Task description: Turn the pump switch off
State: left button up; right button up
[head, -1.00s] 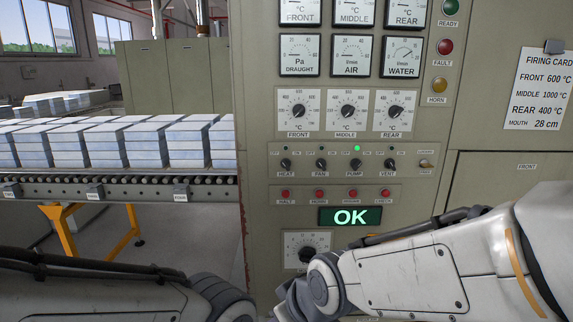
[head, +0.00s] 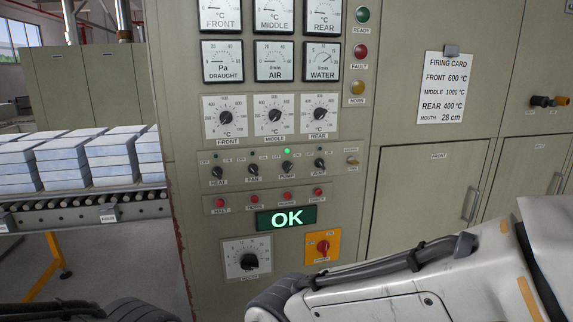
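The pump switch (head: 287,167) is a small black rotary knob in the row of switches labelled heat, fan, pump and vent on the panel. A green lamp (head: 287,151) is lit just above it. The knob's exact pointing direction is too small to tell. My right arm comes in at the lower right, below the switch row and apart from it. My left arm shows only at the bottom left edge. Neither gripper's fingers are in view.
A green OK display (head: 287,218), red buttons (head: 254,199) and a red switch on a yellow plate (head: 322,247) sit below the switches. Dials and gauges are above. A roller conveyor (head: 85,207) with stacked pale blocks (head: 117,158) stands at left. A firing card (head: 444,88) hangs at right.

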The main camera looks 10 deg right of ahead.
aim_at(288, 166)
jog(key=u, duration=1.3)
jog(key=k, duration=1.05)
jog(key=z, duration=1.35)
jog(key=i, duration=0.5)
jog(key=u, duration=0.05)
